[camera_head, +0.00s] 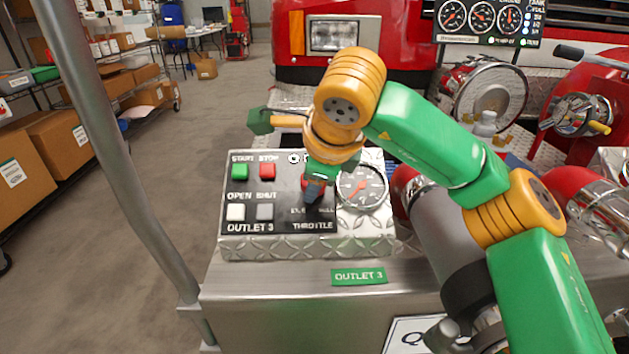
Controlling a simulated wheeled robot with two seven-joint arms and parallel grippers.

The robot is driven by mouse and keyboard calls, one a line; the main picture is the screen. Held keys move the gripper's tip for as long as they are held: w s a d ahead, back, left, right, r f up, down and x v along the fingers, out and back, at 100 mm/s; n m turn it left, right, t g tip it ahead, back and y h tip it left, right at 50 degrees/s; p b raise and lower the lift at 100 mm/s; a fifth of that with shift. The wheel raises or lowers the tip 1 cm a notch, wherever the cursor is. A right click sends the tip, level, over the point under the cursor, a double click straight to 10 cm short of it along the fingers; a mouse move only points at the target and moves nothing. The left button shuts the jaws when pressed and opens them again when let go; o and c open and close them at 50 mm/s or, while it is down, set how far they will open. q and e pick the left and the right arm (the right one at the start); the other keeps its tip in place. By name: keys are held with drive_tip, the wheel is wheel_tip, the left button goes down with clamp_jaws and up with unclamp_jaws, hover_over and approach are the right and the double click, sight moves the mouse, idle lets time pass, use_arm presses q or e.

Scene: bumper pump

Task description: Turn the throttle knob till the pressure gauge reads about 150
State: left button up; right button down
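The control panel (265,245) is a sloped silver box with a dark face. The throttle knob sits above the "THROTTLE" label and is mostly hidden by my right gripper (314,193); a bit of red (304,183) shows beside the fingers. My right arm comes in from the right, and the dark fingertips are at the knob; whether they are closed on it cannot be told. The round pressure gauge (363,187) is just right of the gripper, with a white face and a red needle; its numbers are too small to read. My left gripper is out of view.
Green (239,171) and red (267,171) START/STOP buttons and white (235,212) and grey (265,212) OPEN/SHUT buttons lie left of the knob. A metal pole (120,170) stands at the left. A red truck (400,60) is behind.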

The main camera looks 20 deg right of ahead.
drive_tip(key=shift+f+m, duration=0.1)
drive_tip(key=shift+m, duration=0.2)
drive_tip(key=shift+c, duration=1.4)
unclamp_jaws()
drive_tip(key=v, duration=0.7)
drive_tip(key=shift+p, duration=0.3)
